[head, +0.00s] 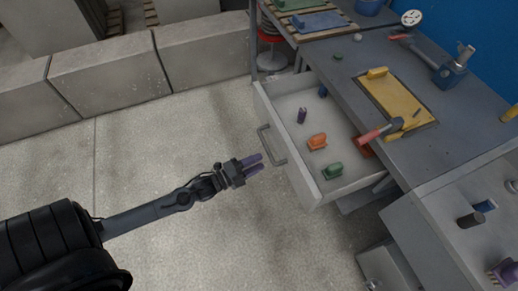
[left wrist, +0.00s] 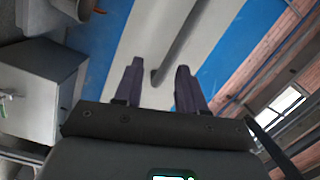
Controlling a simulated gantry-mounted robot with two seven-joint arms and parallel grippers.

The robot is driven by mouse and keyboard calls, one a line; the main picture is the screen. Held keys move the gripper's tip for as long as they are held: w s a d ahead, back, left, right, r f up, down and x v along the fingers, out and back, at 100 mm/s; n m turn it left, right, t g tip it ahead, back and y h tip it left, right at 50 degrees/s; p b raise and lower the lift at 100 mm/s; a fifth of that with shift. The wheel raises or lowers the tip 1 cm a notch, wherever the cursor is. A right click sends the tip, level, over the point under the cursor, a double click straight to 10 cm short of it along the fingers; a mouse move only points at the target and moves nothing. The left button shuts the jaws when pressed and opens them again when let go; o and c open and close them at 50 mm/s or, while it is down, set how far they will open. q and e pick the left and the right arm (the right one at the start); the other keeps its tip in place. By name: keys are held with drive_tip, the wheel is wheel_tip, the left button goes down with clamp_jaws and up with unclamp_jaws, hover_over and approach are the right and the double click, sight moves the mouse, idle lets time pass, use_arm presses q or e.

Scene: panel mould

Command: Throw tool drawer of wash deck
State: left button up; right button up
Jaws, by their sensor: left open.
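The tool drawer (head: 293,173) of the grey workbench stands pulled out in the head view. Its bar handle (head: 270,146) is on the front face. Inside lie an orange block (head: 317,141), a green block (head: 332,171), a small purple piece (head: 302,115) and a blue piece, partly hidden at the back. My left gripper (head: 257,163) is open and empty, just left of the drawer front, with its purple fingers pointing toward the drawer near the handle. In the left wrist view the two fingers (left wrist: 159,88) are apart with nothing between them. My right gripper is not in view.
Another grey surface (head: 440,215) with small parts is at lower right. Concrete blocks (head: 105,73) line the upper left. The floor between is clear.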

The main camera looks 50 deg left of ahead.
sight(267, 146)
use_arm(q)
drive_tip(key=s+a+m+t+h+b, duration=0.2)
drive_tip(key=a+m+h, duration=0.1)
drive_tip(key=a+m, duration=0.25)
drive_tip(key=shift+n, duration=0.25)
drive_tip(key=x, duration=0.3)
drive_tip(key=b+x, duration=0.1)
drive_tip(key=x, duration=0.2)
drive_tip(key=f+b+x, duration=0.1)
drive_tip(key=x, duration=0.3)
drive_tip(key=shift+d, duration=0.2)
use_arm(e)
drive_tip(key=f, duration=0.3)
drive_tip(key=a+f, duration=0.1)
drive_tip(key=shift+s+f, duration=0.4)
use_arm(q)
clamp_jaws()
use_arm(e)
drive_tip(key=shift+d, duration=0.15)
